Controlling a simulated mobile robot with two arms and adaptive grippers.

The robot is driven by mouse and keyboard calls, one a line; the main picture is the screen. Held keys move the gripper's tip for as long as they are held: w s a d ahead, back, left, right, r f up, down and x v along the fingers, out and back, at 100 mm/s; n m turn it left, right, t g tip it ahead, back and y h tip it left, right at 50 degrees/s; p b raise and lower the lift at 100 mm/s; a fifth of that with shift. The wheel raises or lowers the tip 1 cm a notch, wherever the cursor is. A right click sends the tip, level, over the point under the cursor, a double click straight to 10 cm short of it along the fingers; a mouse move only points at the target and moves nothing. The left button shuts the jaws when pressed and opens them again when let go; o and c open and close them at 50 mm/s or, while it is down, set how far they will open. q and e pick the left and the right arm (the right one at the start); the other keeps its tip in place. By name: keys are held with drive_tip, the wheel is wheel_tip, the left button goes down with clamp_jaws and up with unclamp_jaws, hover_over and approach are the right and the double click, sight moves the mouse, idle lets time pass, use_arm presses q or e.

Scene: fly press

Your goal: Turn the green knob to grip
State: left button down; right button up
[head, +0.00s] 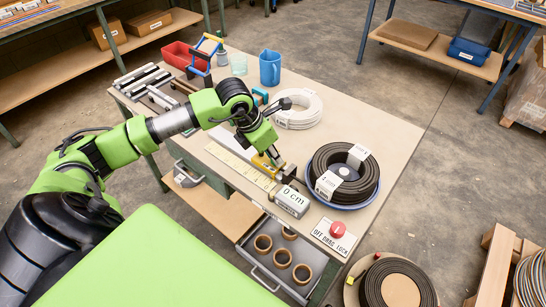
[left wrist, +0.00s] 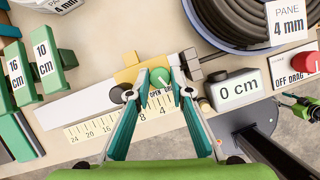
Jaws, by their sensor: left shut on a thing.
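The green knob (left wrist: 159,77) sits on a yellow slider block (left wrist: 132,70) on a metal rail, beside a tan ruler scale. Small lettering below the knob includes "OPEN"; the rest is partly covered and hard to read. My left gripper (left wrist: 158,88) has its teal fingers on both sides of the knob, shut on it. A pale mark shows on the knob, but where it points is too small to tell. In the head view, my left gripper (head: 267,155) reaches down over the yellow block and hides the knob.
A "0 cm" display (head: 292,201) stands right of the block. A black cable coil (head: 343,194) lies in a blue dish behind it. An open drawer (head: 268,276) holds several rings. A white coil (head: 298,106) lies farther back.

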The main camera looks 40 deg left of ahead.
use_arm(q)
drive_tip(key=shift+d+n+y+b, duration=0.1)
drive_tip(key=shift+n+y+b, duration=0.25)
drive_tip(key=shift+n, duration=0.45)
drive_tip(key=shift+r, duration=0.1)
drive_tip(key=c, duration=1.8)
unclamp_jaws()
